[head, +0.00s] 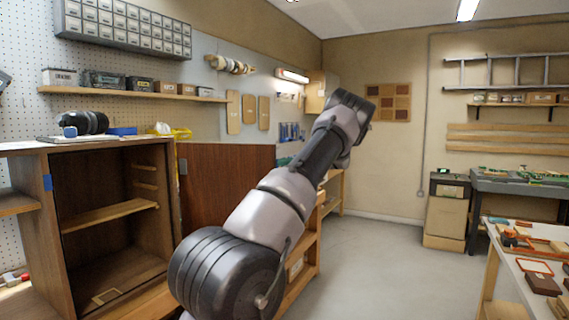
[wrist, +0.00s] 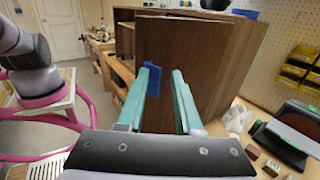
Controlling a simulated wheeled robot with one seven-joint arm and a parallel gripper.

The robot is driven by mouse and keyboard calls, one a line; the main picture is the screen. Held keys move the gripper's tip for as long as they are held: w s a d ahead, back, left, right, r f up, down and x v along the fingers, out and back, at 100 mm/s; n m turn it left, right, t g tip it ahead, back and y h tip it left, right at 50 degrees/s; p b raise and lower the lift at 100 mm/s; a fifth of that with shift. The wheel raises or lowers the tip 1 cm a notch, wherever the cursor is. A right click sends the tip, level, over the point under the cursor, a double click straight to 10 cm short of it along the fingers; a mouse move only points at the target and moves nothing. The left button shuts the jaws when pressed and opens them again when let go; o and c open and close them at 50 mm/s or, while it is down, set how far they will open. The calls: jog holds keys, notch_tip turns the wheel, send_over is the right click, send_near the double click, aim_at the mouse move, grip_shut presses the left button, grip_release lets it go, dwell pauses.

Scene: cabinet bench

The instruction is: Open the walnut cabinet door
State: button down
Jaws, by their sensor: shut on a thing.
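The walnut cabinet (head: 105,147) stands at the left in the head view, its front open on a bare interior with a shelf. Its reddish-brown door (head: 225,185) is swung out to the right, partly behind my arm. In the wrist view the brown door panel (wrist: 205,60) fills the middle. My gripper (wrist: 164,70) has its two teal fingers at this panel and is shut on the door. The exact part between the fingertips is hard to make out. In the head view my gripper is hidden.
Headphones (head: 85,122) and a blue item (head: 123,131) lie on the cabinet top. A wooden shelf unit (head: 300,255) stands right of the door, behind my arm. A table with trays (head: 530,240) is at the far right. The floor (head: 380,265) between is clear.

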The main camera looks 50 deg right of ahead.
jog(key=shift+w+a+r, duration=0.15)
jog(key=shift+w+a, duration=0.2)
jog(key=shift+w, duration=0.3)
jog(key=c, duration=1)
grip_release()
jog(key=shift+c, duration=0.2)
jog(key=shift+o, duration=0.6)
jog(key=shift+w+a, duration=0.15)
jog(key=shift+w, duration=0.1)
jog(key=shift+c, duration=0.6)
jog(key=shift+s, duration=0.1)
jog(key=v, duration=0.8)
jog(key=shift+s+f, duration=0.1)
jog(key=shift+f, duration=0.15)
